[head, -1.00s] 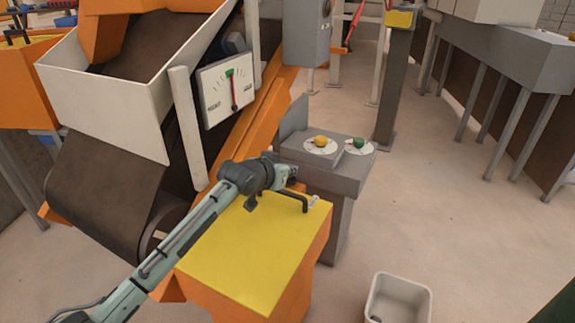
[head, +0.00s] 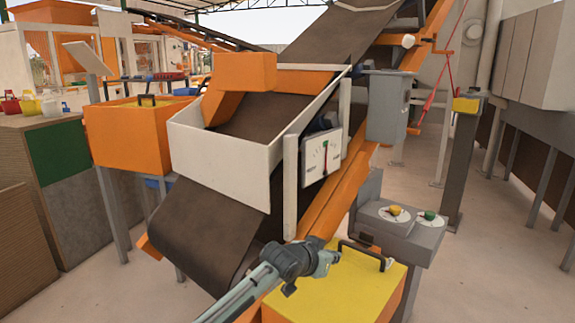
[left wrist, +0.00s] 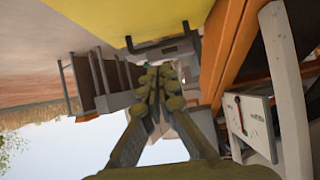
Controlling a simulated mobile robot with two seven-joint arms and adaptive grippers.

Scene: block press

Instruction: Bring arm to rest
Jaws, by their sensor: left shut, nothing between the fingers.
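My left arm comes in low in the head view, and its gripper (head: 328,262) is over the yellow-topped orange box (head: 330,298), close to the black handle (head: 362,252) on its lid. In the left wrist view the two fingers (left wrist: 156,80) lie together, shut and empty. The yellow lid (left wrist: 130,18) and its handle (left wrist: 162,45) show beyond the fingertips. I cannot tell whether the fingers touch the handle. My right gripper is not in view.
A grey console (head: 395,238) with a yellow knob (head: 396,211) and green knob (head: 429,216) is to the right. Open floor lies beyond it at right.

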